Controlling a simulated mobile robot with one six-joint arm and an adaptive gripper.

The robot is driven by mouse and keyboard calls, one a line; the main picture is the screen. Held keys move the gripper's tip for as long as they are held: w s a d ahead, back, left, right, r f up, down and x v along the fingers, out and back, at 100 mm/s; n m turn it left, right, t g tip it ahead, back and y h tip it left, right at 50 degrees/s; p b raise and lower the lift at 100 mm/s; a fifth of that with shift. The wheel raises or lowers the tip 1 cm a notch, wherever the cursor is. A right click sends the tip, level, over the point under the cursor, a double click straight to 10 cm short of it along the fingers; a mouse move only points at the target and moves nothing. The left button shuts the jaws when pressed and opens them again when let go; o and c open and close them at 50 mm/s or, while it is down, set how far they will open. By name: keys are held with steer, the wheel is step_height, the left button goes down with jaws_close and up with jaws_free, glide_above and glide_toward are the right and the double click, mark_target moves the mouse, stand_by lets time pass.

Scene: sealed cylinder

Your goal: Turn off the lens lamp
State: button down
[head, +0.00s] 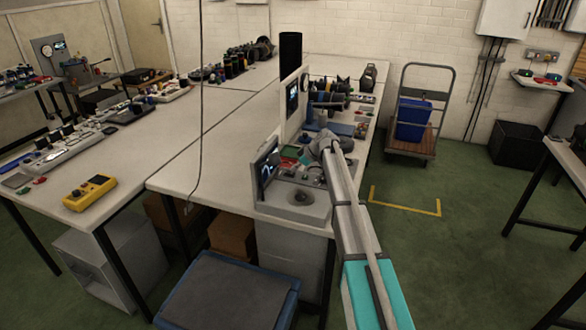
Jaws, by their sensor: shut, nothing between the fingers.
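My arm reaches from the bottom right to the near end of the long white bench. My gripper (306,154) is small in the view, shut and empty, above the equipment there. Below it is a grey console (300,207) with a round dark recess on top and small dark controls. A dark screen with a pale blue trace (268,168) stands at the console's left. I cannot tell which of these things is the lens lamp, or whether a lamp is lit. My arm hides part of the console's right side. I cannot tell whether the gripper touches anything.
A second upright panel (293,101) and a tall black cylinder (290,55) stand farther along the white bench (225,128). A yellow meter (90,192) lies on the left bench. Green floor is open at right, before a trolley (412,143).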

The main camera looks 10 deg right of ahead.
stand_by(0.4)
steer(key=r+p, duration=0.4)
steer(key=shift+s+d+r, duration=0.15)
steer(key=shift+d+r, duration=0.1)
steer(key=s+d+r+p, duration=0.3)
steer(key=d+r+p, duration=0.2)
steer(key=d, duration=0.2)
steer(key=shift+s+d+r+p, duration=0.15)
steer(key=shift+s+p, duration=0.2)
steer(key=shift+p, duration=0.05)
steer(key=shift+s, duration=0.1)
steer(key=s+a+f+m+g+h, duration=0.1)
steer(key=s+m, duration=0.3)
steer(key=s, duration=0.9)
steer(key=s+a+f+m+g+h, duration=0.1)
steer(key=s+m+h, duration=0.3)
steer(key=s, duration=0.9)
steer(key=s+a+f+m+g+h, duration=0.1)
steer(key=s+a+f+m+h, duration=0.1)
steer(key=s, duration=1.2)
steer(key=a+m, duration=0.1)
steer(key=m, duration=0.1)
steer(key=shift+f+m+g, duration=0.25)
steer(key=shift+m+g, duration=0.05)
steer(key=shift+g, duration=0.1)
